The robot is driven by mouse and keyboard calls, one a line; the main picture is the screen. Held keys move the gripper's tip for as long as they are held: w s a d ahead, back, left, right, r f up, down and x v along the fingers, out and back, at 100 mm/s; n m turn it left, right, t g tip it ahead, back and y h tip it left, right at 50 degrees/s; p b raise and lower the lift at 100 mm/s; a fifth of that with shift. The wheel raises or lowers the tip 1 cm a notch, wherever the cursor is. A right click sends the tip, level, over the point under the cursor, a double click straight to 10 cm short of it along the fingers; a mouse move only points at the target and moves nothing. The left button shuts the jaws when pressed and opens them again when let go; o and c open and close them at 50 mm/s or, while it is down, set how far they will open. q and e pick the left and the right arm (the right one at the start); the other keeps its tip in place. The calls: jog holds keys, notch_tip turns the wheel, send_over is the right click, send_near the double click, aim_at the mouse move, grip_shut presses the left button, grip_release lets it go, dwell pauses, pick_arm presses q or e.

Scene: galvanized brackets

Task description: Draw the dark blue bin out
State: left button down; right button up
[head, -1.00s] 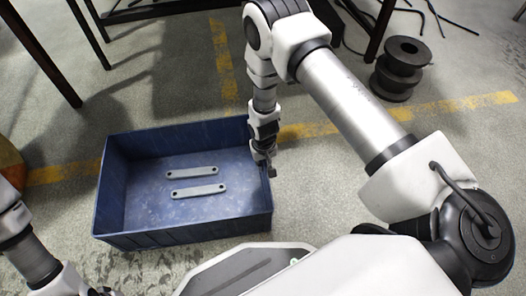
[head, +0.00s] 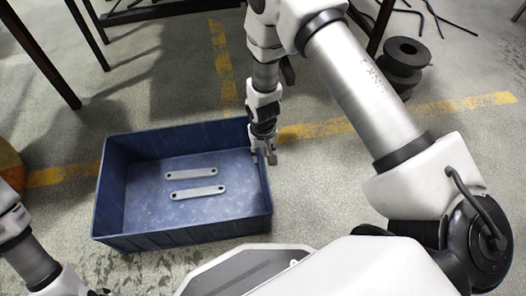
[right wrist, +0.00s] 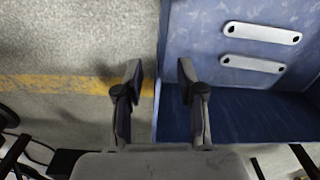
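The dark blue bin (head: 115,195) is an open rectangular box standing on the floor, left of centre in the head view. Two grey metal brackets (head: 192,173) (head: 198,192) lie flat on its bottom. My right gripper (head: 265,156) is at the bin's right wall. In the right wrist view, my right gripper (right wrist: 160,72) is open and empty. One finger is outside that wall and the other is inside the bin (right wrist: 230,112), with gaps visible on both sides of the wall. Part of my left arm shows at the lower left of the head view; its fingers are not visible.
A yellow floor line (head: 330,129) runs behind the bin and beyond its right side. A dark spool (head: 402,62) stands at the upper right. Dark table legs (head: 40,52) stand at the back.

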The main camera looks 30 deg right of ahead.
notch_tip(320, 180, up, 4)
jog(key=shift+r, duration=0.2)
jog(key=shift+s, duration=0.1)
dwell(0.3)
